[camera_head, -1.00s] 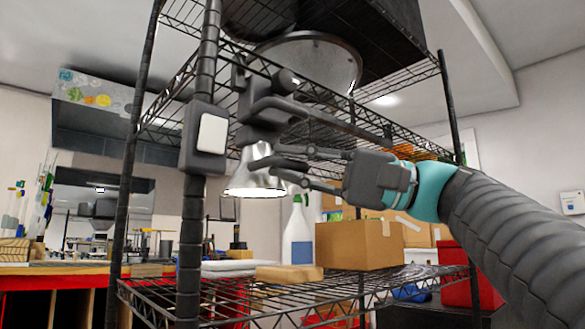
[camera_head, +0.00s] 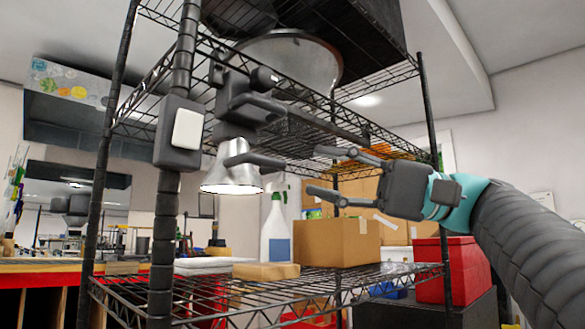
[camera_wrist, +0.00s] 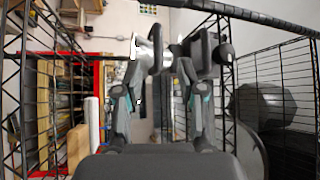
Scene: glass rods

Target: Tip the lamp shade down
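The lamp shade (camera_head: 230,174) is a silver bell hanging from a dark jointed lamp arm (camera_head: 245,103) on the shelf post. Its mouth faces mostly down, and its inside looks bright. A short dark handle (camera_head: 257,160) sticks out from the shade toward the right. My gripper (camera_head: 314,171) is open and empty, to the right of the handle, with a visible gap in the head view. In the wrist view the fingers of my gripper (camera_wrist: 160,72) are spread, and the silver shade (camera_wrist: 141,62) shows beyond the left finger.
A black wire shelf rack surrounds the lamp; its front post (camera_head: 166,230) stands left. On the lower shelf are a spray bottle (camera_head: 276,232), a cardboard box (camera_head: 338,242) and a wooden block (camera_head: 266,271). A red box (camera_head: 440,268) is at right.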

